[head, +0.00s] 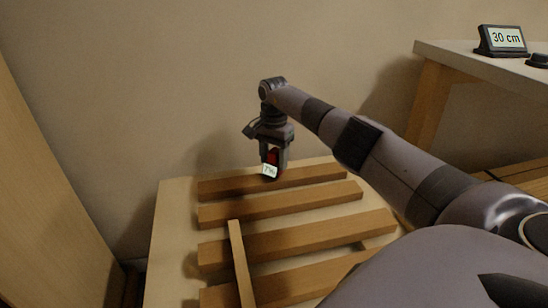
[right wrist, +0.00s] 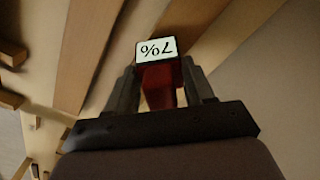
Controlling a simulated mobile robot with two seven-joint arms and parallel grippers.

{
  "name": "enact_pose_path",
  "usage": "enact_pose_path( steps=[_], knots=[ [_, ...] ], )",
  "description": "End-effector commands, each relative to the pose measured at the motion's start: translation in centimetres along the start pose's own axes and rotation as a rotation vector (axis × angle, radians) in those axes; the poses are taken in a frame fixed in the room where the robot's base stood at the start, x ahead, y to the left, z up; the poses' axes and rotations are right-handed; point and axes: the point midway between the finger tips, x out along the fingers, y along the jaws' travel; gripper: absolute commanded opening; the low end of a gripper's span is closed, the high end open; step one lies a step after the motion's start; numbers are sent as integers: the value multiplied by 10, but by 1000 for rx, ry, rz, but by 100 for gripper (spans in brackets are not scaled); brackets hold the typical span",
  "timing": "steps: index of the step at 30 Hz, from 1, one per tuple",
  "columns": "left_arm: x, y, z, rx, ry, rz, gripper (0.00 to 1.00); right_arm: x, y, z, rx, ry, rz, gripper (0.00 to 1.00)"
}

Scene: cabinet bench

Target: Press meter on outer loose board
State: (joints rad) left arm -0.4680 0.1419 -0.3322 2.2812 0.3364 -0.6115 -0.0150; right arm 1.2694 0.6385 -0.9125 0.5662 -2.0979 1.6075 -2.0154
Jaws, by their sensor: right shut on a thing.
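My right gripper (head: 272,160) is shut on a small red meter (right wrist: 160,82) and points down. The meter's white display (head: 269,170) reads 7%; it shows upside down in the right wrist view (right wrist: 157,48). The meter is at the farthest wooden board (head: 318,176), near that board's middle; I cannot tell whether its tip touches the wood. More boards lie parallel nearer me, including the second one (head: 280,204) and the third one (head: 320,236). Which board is loose does not show. My left gripper is out of view.
A narrow wooden strip (head: 239,258) lies across the nearer boards. The boards rest on a pale bench top (head: 172,218) against a wall. A side table (head: 450,50) at the right bears a small display (head: 503,40) reading 30 cm. A wooden panel (head: 45,190) stands at the left.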

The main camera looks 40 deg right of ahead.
Motion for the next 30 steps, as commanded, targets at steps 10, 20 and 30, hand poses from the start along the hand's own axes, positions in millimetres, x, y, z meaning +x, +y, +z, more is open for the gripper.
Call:
enact_pose_path(
  steps=[10,20,30],
  knots=[
    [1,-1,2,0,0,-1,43,2,0,0,0,0,-1,16],
    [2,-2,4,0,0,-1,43,7,0,0,0,0,-1,16],
    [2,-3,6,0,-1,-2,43,10,0,0,0,0,-1,16]
  ],
)
